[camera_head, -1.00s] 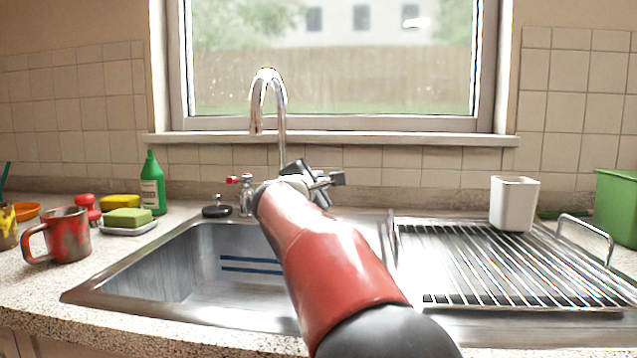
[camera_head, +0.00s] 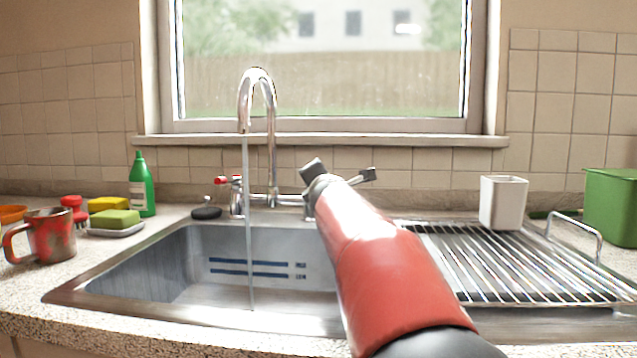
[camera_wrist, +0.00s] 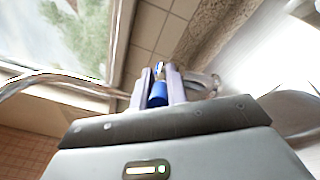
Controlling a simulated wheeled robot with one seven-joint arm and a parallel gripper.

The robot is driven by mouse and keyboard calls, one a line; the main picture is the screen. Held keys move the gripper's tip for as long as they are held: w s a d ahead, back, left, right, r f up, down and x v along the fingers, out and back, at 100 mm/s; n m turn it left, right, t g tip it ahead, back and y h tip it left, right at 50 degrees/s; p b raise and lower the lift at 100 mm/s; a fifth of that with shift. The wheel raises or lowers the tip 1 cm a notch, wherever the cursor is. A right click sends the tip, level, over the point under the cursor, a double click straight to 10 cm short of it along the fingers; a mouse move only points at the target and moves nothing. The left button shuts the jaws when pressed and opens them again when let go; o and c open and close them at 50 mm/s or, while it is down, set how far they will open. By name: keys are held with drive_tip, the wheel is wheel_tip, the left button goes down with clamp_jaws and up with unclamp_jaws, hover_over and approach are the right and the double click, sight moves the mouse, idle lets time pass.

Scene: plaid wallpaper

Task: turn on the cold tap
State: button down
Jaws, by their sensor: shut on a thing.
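The blue cold tap handle (camera_wrist: 158,95) shows in the wrist view between the two pale fingers of my gripper (camera_wrist: 161,84). My gripper is shut on this handle. In the head view my red arm and wrist hide the cold tap and my fingertips. The chrome spout (camera_head: 272,130) arches over the sink, and a thin stream of water (camera_head: 248,220) falls from it into the basin. The red-marked tap (camera_head: 235,190) stands left of the spout, apart from my gripper.
The steel sink (camera_head: 130,270) lies below the tap. A wire drying rack (camera_head: 530,265) with a white cup (camera_head: 502,203) is at right, beside a green bin (camera_head: 610,205). A red mug (camera_head: 52,236), sponges and a green bottle (camera_head: 142,188) stand at left. A black plug (camera_head: 206,213) lies behind the sink.

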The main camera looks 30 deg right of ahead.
drive_tip(key=shift+d+n+t+y+p, duration=0.35)
drive_tip(key=shift+n+y, duration=0.25)
drive_tip(key=shift+y, duration=0.2)
drive_tip(key=c, duration=1.4)
unclamp_jaws()
drive_tip(key=shift+v, duration=3.9)
